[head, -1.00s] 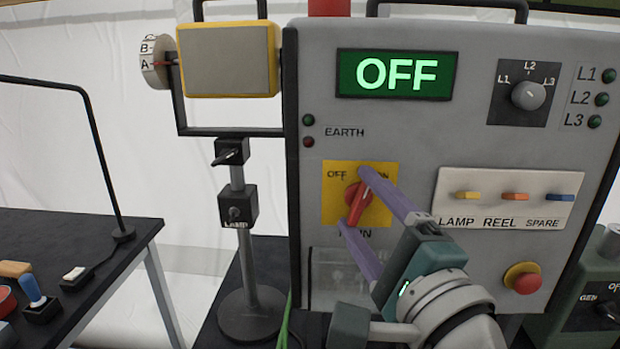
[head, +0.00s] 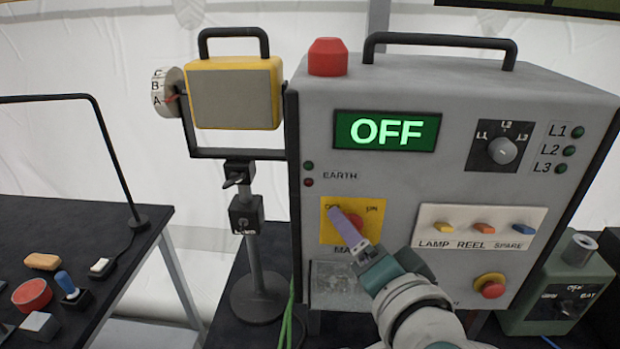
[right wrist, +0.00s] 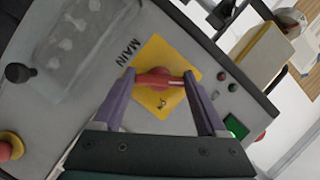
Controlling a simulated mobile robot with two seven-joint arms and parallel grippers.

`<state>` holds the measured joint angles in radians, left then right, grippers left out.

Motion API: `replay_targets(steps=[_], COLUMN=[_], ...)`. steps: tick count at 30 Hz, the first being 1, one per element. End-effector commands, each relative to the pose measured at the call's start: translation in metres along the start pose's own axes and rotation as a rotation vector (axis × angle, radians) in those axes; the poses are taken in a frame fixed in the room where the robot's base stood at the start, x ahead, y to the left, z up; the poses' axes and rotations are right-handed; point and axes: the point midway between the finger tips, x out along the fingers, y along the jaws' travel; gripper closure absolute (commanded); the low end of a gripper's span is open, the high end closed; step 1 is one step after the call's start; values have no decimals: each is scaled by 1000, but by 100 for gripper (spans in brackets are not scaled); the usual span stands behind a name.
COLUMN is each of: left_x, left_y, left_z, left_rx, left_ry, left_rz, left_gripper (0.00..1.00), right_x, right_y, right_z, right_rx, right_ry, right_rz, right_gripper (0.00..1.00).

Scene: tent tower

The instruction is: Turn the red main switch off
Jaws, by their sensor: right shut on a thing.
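The red main switch (head: 355,222) is on a yellow plate (head: 372,230) marked OFF and ON, on the grey panel's front. In the right wrist view its red handle (right wrist: 160,78) lies between my right gripper's purple fingers (right wrist: 160,73). My right gripper (head: 346,225) is shut on the handle in the head view, covering much of it. The handle appears turned to the upper left, toward the OFF mark. The green display (head: 387,131) reads OFF. My left gripper is not in view.
A red emergency-type button (head: 490,286) sits lower right on the panel, below the LAMP, REEL and SPARE switches (head: 484,228). A rotary selector (head: 503,150) is above. A yellow lamp (head: 236,93) stands to the left, and a green box (head: 565,290) to the right.

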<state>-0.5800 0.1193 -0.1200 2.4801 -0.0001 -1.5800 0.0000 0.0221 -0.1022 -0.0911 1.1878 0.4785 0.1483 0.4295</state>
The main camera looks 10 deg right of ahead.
Motion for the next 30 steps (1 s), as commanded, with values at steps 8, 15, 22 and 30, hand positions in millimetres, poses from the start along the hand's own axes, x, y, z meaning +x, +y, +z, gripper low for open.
replay_targets(steps=[8, 15, 22, 30], left_x=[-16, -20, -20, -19], left_y=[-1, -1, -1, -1], left_z=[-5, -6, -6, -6], left_rx=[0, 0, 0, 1], left_ry=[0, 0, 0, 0], left_rz=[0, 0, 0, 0], left_gripper=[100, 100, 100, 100], right_x=[0, 0, 0, 0], right_y=[-3, -2, -1, -1], right_z=[-1, -1, 0, -1], right_rx=[-122, -166, -173, -172], right_ry=[1, 3, 3, 3], right_rz=[50, 67, 68, 68], right_gripper=[81, 81, 81, 16])
